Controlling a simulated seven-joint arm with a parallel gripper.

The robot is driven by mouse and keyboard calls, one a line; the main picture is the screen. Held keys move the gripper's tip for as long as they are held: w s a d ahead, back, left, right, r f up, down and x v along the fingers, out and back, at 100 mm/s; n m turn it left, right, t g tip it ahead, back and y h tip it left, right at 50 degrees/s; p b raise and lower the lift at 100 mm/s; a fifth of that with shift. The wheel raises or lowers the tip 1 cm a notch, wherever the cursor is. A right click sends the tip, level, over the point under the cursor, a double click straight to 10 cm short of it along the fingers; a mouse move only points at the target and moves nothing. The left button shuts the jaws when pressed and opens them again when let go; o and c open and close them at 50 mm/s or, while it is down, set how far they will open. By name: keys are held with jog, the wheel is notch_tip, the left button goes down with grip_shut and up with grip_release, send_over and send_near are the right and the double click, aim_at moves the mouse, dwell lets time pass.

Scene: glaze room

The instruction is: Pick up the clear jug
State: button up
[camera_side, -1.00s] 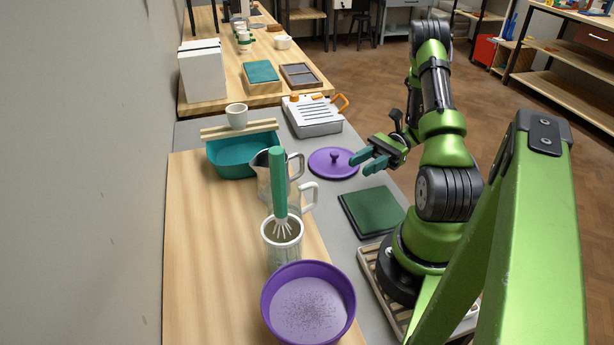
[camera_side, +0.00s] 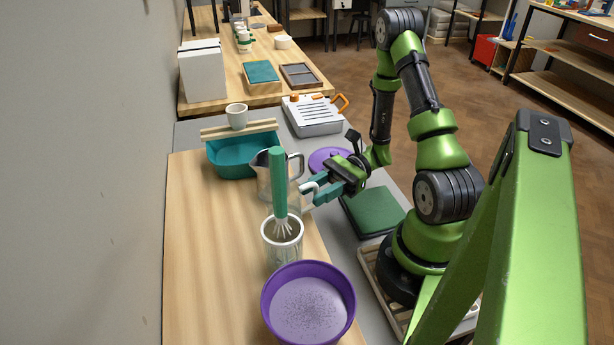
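A purple bowl (camera_side: 308,270) stands at the front. A teal tub (camera_side: 229,158) with a small cup (camera_side: 237,117) above it is behind the jugs. A purple lid (camera_side: 325,157) and a dark green slab (camera_side: 374,212) lie on the grey surface. The board's left side is clear.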

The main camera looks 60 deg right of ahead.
jog(key=shift+w+a, duration=0.1)
jog(key=shift+a, duration=0.15)
grip_shut()
jog(key=shift+r, duration=0.2)
